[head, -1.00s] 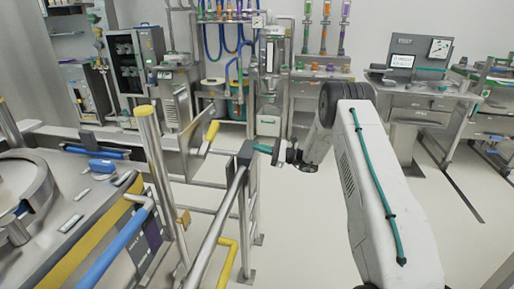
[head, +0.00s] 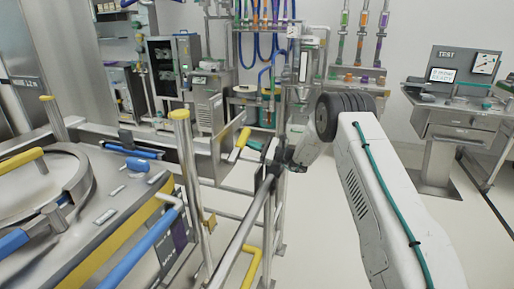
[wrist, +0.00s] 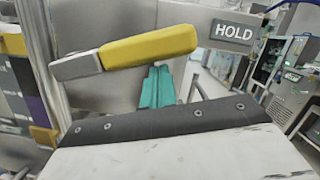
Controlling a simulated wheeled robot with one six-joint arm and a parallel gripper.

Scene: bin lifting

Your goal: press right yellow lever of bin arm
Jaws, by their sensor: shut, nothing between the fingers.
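The right yellow lever (head: 239,145) is a yellow grip on a metal stem, mounted at the metal bin arm (head: 222,150) in the head view. In the wrist view the lever (wrist: 150,46) lies across the picture, tilted slightly up to the right. The bin arm's grey plate behind it carries a HOLD label (wrist: 232,31). My gripper's teal fingers (wrist: 157,88) are shut and empty, and appear just below the yellow grip. Their tips are partly hidden at the lever, so contact cannot be told. In the head view my gripper (head: 257,145) is just right of the lever.
A metal rail (head: 240,232) runs below and in front of my gripper. A yellow-capped post (head: 190,165) stands to the left. Another yellow lever (head: 21,160) and blue handles lie on the bin machine at left. Open floor lies at right.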

